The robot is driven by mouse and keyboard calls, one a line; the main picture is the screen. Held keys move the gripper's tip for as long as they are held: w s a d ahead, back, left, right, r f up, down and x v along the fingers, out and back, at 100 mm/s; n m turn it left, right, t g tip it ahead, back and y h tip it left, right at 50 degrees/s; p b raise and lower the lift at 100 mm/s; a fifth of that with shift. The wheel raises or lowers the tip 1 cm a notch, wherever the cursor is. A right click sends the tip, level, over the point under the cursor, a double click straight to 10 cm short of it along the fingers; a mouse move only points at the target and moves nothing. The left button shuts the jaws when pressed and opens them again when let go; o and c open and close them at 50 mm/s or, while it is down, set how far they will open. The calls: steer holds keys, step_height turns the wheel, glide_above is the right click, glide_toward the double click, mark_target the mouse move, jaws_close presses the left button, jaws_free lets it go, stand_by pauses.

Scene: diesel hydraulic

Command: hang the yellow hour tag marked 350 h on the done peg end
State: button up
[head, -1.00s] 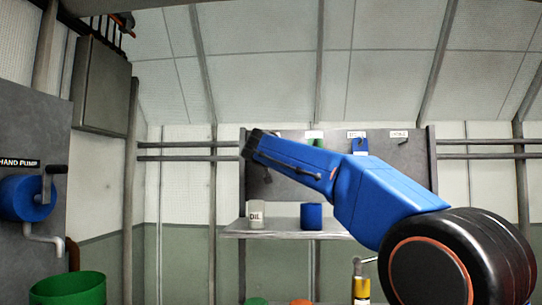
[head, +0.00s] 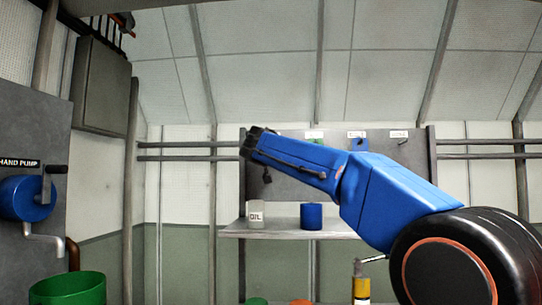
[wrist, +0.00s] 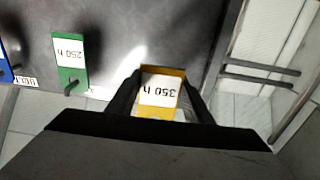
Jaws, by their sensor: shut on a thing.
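The yellow hour tag (wrist: 160,92), with 350 h upside down on its white face, is between my gripper's fingers (wrist: 160,86) in the wrist view. My gripper is shut on it, close in front of the grey board (wrist: 150,25). In the head view my gripper (head: 250,144) is at the board's upper left, and the yellow tag cannot be made out there. A green tag marked 250 h (wrist: 70,58) hangs on a dark peg (wrist: 71,88) to the left in the wrist view. I cannot tell which peg is the done end.
A blue tag (head: 360,144) hangs on the board, with a bare peg (head: 403,141) to its right. Below, a shelf (head: 285,233) holds an oil can (head: 256,215) and a blue can (head: 311,217). A hand pump (head: 25,197) and green drum (head: 67,289) stand left.

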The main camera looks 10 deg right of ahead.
steer(key=shift+v, duration=2.5)
